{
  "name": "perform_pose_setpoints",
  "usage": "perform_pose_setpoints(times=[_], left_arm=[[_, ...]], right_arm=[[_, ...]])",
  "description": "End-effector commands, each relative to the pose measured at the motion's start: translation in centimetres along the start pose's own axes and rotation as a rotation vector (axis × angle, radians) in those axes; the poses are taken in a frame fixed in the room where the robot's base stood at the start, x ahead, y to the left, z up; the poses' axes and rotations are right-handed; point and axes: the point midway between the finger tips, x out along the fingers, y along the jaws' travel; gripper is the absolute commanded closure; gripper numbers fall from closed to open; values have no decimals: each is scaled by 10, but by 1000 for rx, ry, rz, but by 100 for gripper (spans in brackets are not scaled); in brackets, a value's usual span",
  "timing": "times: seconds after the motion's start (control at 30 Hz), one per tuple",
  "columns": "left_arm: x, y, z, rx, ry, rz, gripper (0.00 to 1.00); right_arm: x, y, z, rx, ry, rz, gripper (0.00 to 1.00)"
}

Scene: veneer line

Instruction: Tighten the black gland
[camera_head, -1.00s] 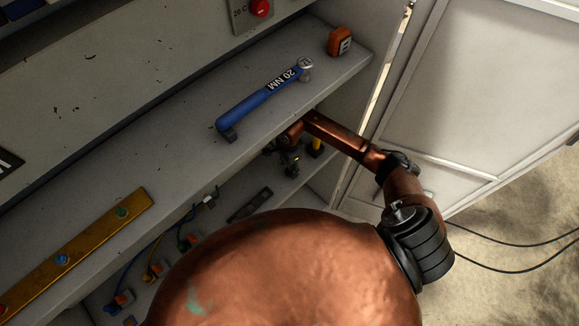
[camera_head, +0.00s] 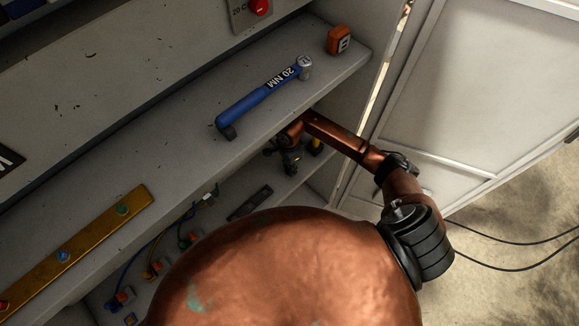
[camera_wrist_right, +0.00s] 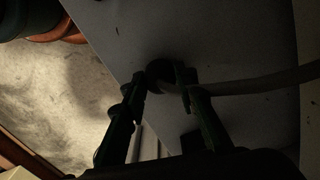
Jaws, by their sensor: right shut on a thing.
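My right arm reaches under the shelf edge in the head view, and its dark gripper (camera_head: 288,165) is partly hidden there by the wrist. In the right wrist view the two dark fingers (camera_wrist_right: 160,88) close around a dark round piece, which looks like the black gland (camera_wrist_right: 159,70). A pale cable (camera_wrist_right: 255,82) runs from it to the right. The wrist view is dim, so the gland's threads and seating cannot be made out. My left gripper is in neither view.
A blue torque wrench marked 20 NM (camera_head: 262,97) and an orange block (camera_head: 339,40) lie on the shelf (camera_head: 185,150) above. A yellow bar (camera_head: 75,250) lies at left. Small connectors with wires (camera_head: 155,268) sit below. A cabinet door (camera_head: 470,90) stands at right.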

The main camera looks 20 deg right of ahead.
Motion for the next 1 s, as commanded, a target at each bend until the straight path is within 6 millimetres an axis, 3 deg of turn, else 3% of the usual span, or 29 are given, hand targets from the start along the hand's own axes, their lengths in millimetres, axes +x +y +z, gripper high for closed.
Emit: perform_pose_setpoints(times=[0.47,1.0], left_arm=[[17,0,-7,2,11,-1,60],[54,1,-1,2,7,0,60]], right_arm=[[3,0,-2,105,3,0,98],[3,1,-1,583,2,1,98]])
